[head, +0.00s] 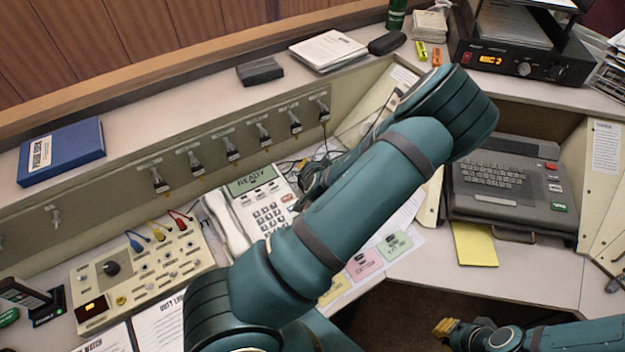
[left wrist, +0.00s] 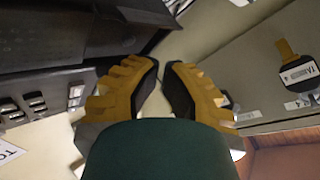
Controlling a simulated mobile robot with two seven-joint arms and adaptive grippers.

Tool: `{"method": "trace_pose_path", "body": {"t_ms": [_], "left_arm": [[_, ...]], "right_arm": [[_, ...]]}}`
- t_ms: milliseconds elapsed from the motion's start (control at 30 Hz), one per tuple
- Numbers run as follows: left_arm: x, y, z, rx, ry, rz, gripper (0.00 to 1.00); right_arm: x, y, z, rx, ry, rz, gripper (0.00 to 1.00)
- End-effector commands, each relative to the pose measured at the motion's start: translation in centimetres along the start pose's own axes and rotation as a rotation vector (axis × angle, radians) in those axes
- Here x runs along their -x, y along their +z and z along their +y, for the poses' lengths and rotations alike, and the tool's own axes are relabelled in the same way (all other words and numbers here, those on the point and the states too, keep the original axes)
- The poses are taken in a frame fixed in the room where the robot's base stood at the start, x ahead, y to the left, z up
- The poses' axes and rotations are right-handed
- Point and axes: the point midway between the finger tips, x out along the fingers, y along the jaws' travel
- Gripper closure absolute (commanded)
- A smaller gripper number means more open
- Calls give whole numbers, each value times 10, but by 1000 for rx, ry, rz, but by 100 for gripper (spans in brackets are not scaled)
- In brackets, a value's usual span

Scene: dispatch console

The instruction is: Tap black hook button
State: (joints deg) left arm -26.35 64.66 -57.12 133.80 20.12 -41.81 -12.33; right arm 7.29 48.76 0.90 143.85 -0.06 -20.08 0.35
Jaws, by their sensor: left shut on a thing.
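The off-white desk phone (head: 262,208) has a READY display and a keypad, with a white handset (head: 225,226) along its left side. I cannot make out a black hook button on it. My left arm crosses in front of the phone's right side and hides part of it. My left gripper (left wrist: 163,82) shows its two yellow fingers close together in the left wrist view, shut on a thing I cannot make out. In the head view its dark wrist end is beside the phone, mostly hidden. My right gripper (head: 447,328) is low at the right, small and away from the phone.
A panel with dials and coloured plugs (head: 140,272) lies left of the phone. Hanging plugs (head: 230,147) line the back wall above it. A dark keyboard unit (head: 508,180) sits at the right, with a radio (head: 525,58) behind. Paper cards (head: 365,264) lie in front.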

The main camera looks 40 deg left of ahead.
Motion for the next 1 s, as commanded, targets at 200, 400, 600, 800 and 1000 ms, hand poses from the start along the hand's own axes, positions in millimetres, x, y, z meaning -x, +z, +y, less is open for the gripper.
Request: {"method": "trace_pose_path", "body": {"t_ms": [200,400,600,800,1000], "left_arm": [[0,0,0,0,0,0,100],[0,0,0,0,0,0,100],[0,0,0,0,0,0,100],[0,0,0,0,0,0,100],[-4,3,3,0,0,0,100]], "right_arm": [[0,0,0,0,0,0,100],[0,0,0,0,0,0,100],[0,0,0,0,0,0,100],[0,0,0,0,0,0,100],[-5,0,2,0,0,0,100]]}}
